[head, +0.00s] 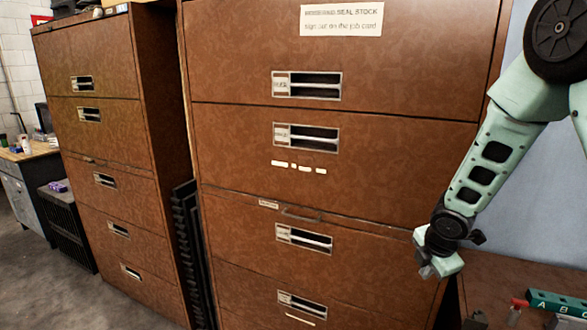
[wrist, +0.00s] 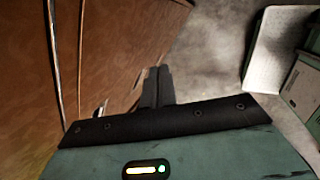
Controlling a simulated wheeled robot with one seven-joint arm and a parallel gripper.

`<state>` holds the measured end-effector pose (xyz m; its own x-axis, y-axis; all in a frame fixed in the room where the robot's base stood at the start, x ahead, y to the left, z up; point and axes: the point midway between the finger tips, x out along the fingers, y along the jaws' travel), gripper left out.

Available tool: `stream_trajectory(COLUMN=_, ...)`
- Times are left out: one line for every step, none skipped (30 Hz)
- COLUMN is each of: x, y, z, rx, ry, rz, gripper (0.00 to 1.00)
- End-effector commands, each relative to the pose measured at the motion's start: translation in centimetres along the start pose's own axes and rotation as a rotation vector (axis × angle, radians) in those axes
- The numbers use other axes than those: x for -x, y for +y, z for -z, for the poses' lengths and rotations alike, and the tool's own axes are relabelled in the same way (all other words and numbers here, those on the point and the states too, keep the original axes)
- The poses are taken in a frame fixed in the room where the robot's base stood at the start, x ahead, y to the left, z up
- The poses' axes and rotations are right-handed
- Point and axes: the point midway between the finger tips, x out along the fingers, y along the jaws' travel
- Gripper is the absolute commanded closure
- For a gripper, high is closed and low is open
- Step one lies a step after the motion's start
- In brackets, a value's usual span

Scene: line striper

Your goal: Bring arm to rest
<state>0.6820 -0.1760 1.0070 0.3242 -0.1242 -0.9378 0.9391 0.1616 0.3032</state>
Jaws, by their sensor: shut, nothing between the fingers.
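My arm comes down from the upper right in the head view. My gripper (head: 428,271) hangs at its end, in front of the right edge of the near brown cabinet (head: 340,150). In the wrist view the dark fingers of my gripper (wrist: 155,86) are together with nothing between them. The cabinet's brown front fills the left of the wrist view, beside the fingers. I cannot tell how wide the gap between them is.
A second brown cabinet (head: 95,150) stands to the left, with black slatted items (head: 188,240) between the two. A workbench (head: 28,150) is at far left. A low brown surface (head: 510,290) at lower right holds a green tool (head: 555,303). Grey floor (wrist: 205,60) lies below my gripper.

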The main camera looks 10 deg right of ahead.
Motion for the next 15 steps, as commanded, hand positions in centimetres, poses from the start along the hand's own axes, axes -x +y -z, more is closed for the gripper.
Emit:
stream_trajectory(x=2.6, y=0.1, z=3.1, rx=-0.094, ry=0.019, rz=-0.001, gripper=1.0)
stream_trajectory(x=3.9, y=-0.1, z=4.9, rx=-0.158, ry=0.029, rz=0.007, gripper=1.0)
stream_trajectory(x=5.8, y=-0.7, z=7.1, rx=-0.243, ry=0.042, rz=0.022, gripper=1.0)
stream_trajectory(x=7.1, y=-1.3, z=8.7, rx=-0.305, ry=0.052, rz=0.036, gripper=1.0)
stream_trajectory(x=8.4, y=-1.9, z=10.3, rx=-0.365, ry=0.062, rz=0.051, gripper=1.0)
stream_trajectory(x=10.2, y=-3.1, z=12.3, rx=-0.442, ry=0.073, rz=0.075, gripper=1.0)
stream_trajectory(x=11.5, y=-4.1, z=13.8, rx=-0.497, ry=0.081, rz=0.096, gripper=1.0)
stream_trajectory(x=12.8, y=-5.1, z=15.2, rx=-0.552, ry=0.088, rz=0.116, gripper=1.0)
stream_trajectory(x=14.5, y=-6.7, z=17.0, rx=-0.622, ry=0.094, rz=0.147, gripper=1.0)
stream_trajectory(x=15.6, y=-8.0, z=18.1, rx=-0.67, ry=0.096, rz=0.172, gripper=1.0)
stream_trajectory(x=16.8, y=-9.2, z=19.3, rx=-0.717, ry=0.097, rz=0.196, gripper=1.0)
stream_trajectory(x=18.1, y=-11.0, z=20.5, rx=-0.775, ry=0.095, rz=0.229, gripper=1.0)
stream_trajectory(x=19.1, y=-12.2, z=21.3, rx=-0.814, ry=0.092, rz=0.252, gripper=1.0)
stream_trajectory(x=19.9, y=-13.4, z=22.0, rx=-0.849, ry=0.089, rz=0.273, gripper=1.0)
stream_trajectory(x=20.9, y=-14.9, z=22.8, rx=-0.893, ry=0.082, rz=0.301, gripper=1.0)
